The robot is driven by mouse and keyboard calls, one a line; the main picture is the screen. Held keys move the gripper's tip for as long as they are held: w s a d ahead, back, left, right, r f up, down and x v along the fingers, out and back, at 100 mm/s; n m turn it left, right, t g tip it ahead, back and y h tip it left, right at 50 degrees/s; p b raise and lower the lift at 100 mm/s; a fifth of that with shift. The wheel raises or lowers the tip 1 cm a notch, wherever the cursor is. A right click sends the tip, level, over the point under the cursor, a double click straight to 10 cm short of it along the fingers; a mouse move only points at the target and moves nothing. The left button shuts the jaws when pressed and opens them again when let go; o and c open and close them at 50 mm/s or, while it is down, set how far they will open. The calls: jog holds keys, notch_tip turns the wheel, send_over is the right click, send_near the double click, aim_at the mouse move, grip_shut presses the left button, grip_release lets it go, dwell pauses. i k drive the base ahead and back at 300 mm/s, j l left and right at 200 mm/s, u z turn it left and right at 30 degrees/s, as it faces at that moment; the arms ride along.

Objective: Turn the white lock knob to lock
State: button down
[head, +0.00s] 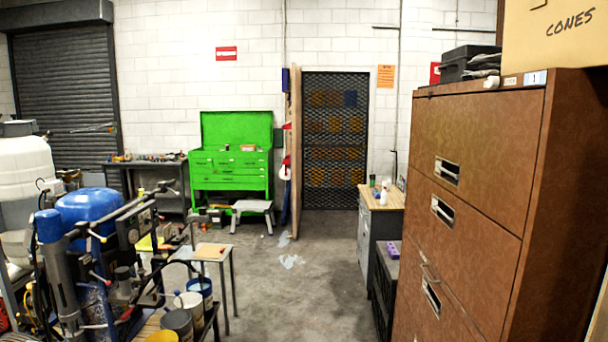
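The line striper (75,260) stands at the lower left, with a blue rounded cover, a grey cylinder with a blue cap, and several thin bars and levers. I cannot pick out a white lock knob with certainty; the small parts on the striper are too small to tell apart. My gripper is not in view.
A tall brown filing cabinet (470,200) fills the right side, with a cardboard box (556,36) on top. Paint buckets (188,308) stand beside the striper, near a small table (212,252). A green tool chest (231,168) stands at the back.

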aim_at(492, 82)
jog(key=z, duration=1.2)
